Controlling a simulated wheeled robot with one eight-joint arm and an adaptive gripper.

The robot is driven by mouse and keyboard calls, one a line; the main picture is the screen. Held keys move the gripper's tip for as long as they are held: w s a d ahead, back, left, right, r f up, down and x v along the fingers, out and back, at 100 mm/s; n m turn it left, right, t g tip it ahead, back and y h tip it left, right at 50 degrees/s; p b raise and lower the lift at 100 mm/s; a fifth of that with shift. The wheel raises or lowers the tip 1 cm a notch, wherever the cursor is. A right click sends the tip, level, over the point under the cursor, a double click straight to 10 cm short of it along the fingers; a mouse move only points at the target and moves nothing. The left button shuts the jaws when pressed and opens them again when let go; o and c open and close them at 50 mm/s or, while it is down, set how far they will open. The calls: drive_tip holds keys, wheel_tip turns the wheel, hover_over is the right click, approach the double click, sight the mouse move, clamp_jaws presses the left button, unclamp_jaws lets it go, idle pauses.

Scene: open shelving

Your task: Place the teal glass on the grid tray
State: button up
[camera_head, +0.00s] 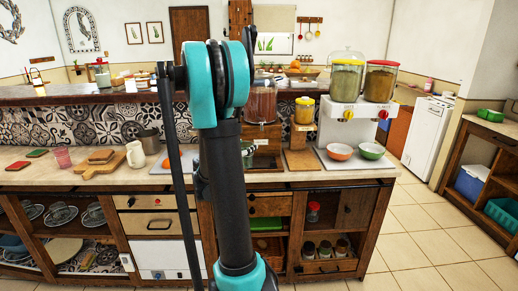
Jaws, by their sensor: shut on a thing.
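I cannot make out the teal glass in this view. My gripper is not in view; only my dark arm with teal joints rises through the middle of the picture and covers part of the counter. A pale flat piece (163,166) lies on the counter, partly behind my arm. I cannot tell whether it is the grid tray. A pinkish glass (62,157) stands at the left of the counter.
On the counter (120,180) are a cutting board (102,167), a white pitcher (135,154), a red bowl (339,152), a green bowl (371,151) and a dispenser (347,122). Open shelves below hold stacked dishes (61,215) and jars (325,249). Tiled floor (425,230) is clear at right.

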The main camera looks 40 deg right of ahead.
drive_tip(key=shift+f+x, duration=0.45)
drive_tip(key=shift+x, duration=1.65)
drive_tip(key=shift+f+x, duration=0.45)
drive_tip(key=shift+x, duration=1.65)
drive_tip(key=shift+f+x, duration=0.45)
drive_tip(key=shift+x, duration=1.65)
drive_tip(key=shift+a, duration=0.1)
drive_tip(key=o, duration=1.4)
drive_tip(key=shift+f, duration=0.1)
